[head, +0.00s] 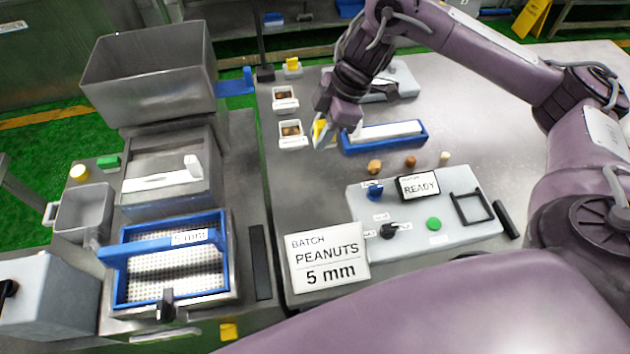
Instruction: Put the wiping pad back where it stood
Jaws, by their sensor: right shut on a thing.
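My right gripper (328,132) reaches in from the right over the table's left part. It is shut on a small yellow thing (319,129), which appears to be the wiping pad, though the fingers hide part of it. The held pad is beside a small white tray with brown pieces (292,143) and left of the blue tray (388,148). I cannot tell whether it touches the table. My left gripper is not in view.
A yellow block on a pale base (292,64) stands at the back left. A control panel (448,234) and a "PEANUTS 5 mm" sign (327,262) are in front. A blue-framed sieve (174,262) is at left. Small round pieces (375,167) lie near the blue tray.

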